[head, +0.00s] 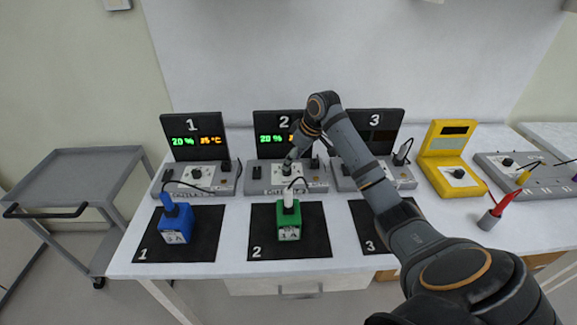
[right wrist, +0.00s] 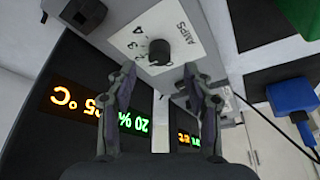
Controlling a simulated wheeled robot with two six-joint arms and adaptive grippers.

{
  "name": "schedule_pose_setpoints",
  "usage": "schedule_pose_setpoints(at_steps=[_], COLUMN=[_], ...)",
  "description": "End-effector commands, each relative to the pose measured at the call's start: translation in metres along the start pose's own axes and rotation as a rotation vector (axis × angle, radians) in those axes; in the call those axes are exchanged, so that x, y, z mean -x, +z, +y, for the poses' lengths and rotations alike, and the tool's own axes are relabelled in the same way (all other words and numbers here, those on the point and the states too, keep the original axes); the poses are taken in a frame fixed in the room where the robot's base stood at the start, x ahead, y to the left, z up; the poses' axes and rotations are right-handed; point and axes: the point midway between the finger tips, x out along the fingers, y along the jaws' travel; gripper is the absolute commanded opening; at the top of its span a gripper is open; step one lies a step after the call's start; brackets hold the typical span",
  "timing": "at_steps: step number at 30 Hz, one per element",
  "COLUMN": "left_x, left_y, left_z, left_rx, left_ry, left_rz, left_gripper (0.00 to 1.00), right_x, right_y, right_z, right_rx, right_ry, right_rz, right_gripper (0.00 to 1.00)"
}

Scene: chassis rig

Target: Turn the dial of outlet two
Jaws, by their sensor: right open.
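Outlet two is the grey box (head: 262,177) with the black display panel (head: 266,119) marked 2 behind it, showing 20 % in green. Its dial (right wrist: 160,52) is a round black knob on a white plate (right wrist: 139,32) marked AMPS, with numbers around it. My right gripper (head: 289,163) is above that box and covers the dial in the head view. In the right wrist view the gripper (right wrist: 159,72) is open, with one finger on either side below the dial. Contact with the knob cannot be told. My left gripper is not in view.
Outlet one (head: 197,178) stands to the left and outlet three (head: 385,176) to the right. A blue box (head: 174,226) and a green box (head: 289,222) with cables sit on black mats in front. A yellow device (head: 452,160) stands further right.

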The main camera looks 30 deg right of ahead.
Motion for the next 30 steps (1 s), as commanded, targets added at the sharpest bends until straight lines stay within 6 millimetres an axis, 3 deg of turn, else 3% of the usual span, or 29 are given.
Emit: schedule_pose_setpoints(at_steps=[3,7,17,29,30], left_x=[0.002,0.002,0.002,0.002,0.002], left_y=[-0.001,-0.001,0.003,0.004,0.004], left_z=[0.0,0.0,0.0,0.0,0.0], left_rx=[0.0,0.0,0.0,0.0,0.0], left_ry=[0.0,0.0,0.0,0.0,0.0], left_rz=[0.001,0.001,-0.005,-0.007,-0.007], left_gripper=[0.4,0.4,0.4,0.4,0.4], right_x=[-0.023,-0.038,-0.044,-0.044,-0.044], right_y=[0.0,0.0,0.0,0.0,0.0], right_z=[-0.001,-0.001,0.0,0.0,0.0], right_rx=[0.0,-0.001,0.001,0.0,0.0], right_ry=[-0.003,-0.001,0.001,0.001,0.001], right_rz=[0.0,0.0,0.0,0.0,0.0], right_gripper=[0.52,0.52,0.52,0.0,0.0])
